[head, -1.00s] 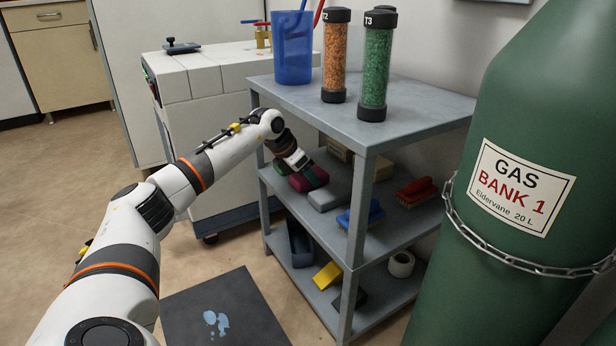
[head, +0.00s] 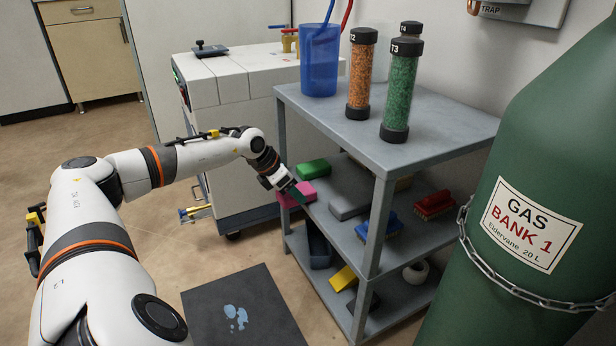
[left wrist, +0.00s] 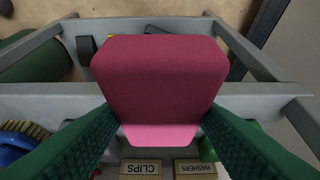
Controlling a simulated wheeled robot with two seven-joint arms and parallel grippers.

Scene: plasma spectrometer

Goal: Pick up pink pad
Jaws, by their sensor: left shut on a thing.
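The pink pad (head: 297,194) is at the left front edge of the shelf unit's middle shelf in the head view. In the left wrist view the pink pad (left wrist: 160,85) fills the middle, dark pink on its large face and brighter on the narrow one. My left gripper (head: 290,190) is shut on the pink pad. Its green fingers (left wrist: 160,130) press on both sides of it. The left finger partly covers the pad in the head view. My right gripper is in no view.
On the middle shelf (head: 335,230) are a green pad (head: 313,169), a grey block (head: 349,206), a blue brush (head: 380,224) and a red brush (head: 434,204). A shelf post (head: 378,228) stands right of the grey block. A chained green gas cylinder (head: 520,200) is at right.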

